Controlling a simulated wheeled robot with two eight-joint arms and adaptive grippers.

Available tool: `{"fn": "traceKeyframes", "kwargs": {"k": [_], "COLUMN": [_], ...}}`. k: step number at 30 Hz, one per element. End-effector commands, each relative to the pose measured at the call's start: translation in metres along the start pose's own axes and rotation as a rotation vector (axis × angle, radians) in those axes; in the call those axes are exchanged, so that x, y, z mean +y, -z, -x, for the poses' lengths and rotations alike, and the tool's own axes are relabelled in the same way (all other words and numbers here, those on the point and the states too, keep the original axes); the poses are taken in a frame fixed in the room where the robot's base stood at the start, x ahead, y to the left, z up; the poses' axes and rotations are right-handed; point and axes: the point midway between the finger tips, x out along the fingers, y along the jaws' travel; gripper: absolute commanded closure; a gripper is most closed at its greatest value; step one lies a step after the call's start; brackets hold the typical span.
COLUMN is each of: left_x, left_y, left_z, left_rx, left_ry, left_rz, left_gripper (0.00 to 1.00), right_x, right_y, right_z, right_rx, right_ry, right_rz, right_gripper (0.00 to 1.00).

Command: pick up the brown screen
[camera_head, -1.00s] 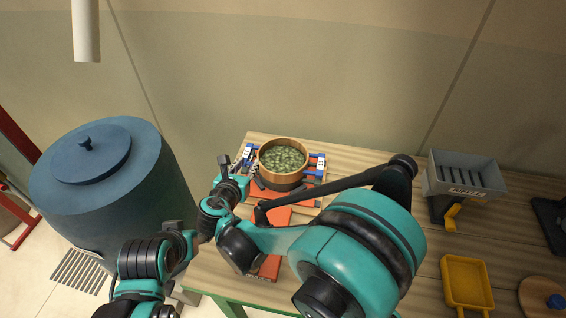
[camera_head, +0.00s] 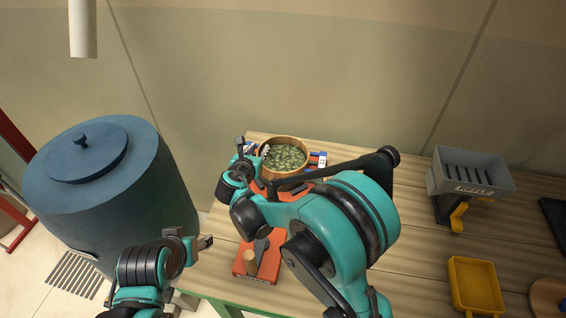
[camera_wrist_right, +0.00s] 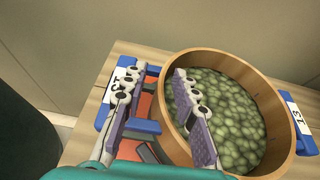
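The brown screen (camera_head: 303,146) is a round wooden-rimmed sieve full of green beans, on a stand at the back of the table. It also shows in the right wrist view (camera_wrist_right: 272,103). My right gripper (camera_wrist_right: 160,85) is open at the screen's left rim. One finger is over the beans inside the rim and the other is outside it. I cannot tell whether either touches the rim. In the head view the right gripper (camera_head: 262,150) is partly hidden by its own arm. My left gripper (camera_head: 206,242) is away from the screen, near the table's left edge; its fingers are unclear.
An orange block with a wooden-handled tool (camera_head: 250,262) lies at the table's front left. A grey labelled box (camera_head: 465,185) and a yellow tray (camera_head: 452,282) stand on the right. A big blue barrel (camera_head: 110,210) stands left of the table. Blue label holders (camera_wrist_right: 305,140) flank the screen.

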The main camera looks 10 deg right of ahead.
Motion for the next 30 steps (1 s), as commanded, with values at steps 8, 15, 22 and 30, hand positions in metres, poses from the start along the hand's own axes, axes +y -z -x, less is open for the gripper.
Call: {"fn": "traceKeyframes", "kwargs": {"k": [8,15,22,30], "left_x": [0.000,0.000,0.000,0.000], "left_y": [0.000,0.000,0.003,0.015], "left_z": [0.001,0.000,0.004,0.020], "left_rx": [0.000,0.000,0.000,0.000], "left_ry": [0.000,0.000,0.000,0.000], "left_rz": [0.000,0.000,0.000,0.000], "left_gripper": [0.47,0.47,0.47,0.47], "right_x": [0.000,0.000,0.000,-0.012], "right_y": [0.000,0.000,-0.009,-0.049], "right_z": [0.001,0.001,0.004,0.016], "right_rx": [0.000,0.000,0.000,0.000], "right_ry": [0.000,0.001,0.001,0.005], "right_rz": [0.000,0.001,0.000,-0.002], "right_gripper": [1.00,1.00,1.00,1.00]}}
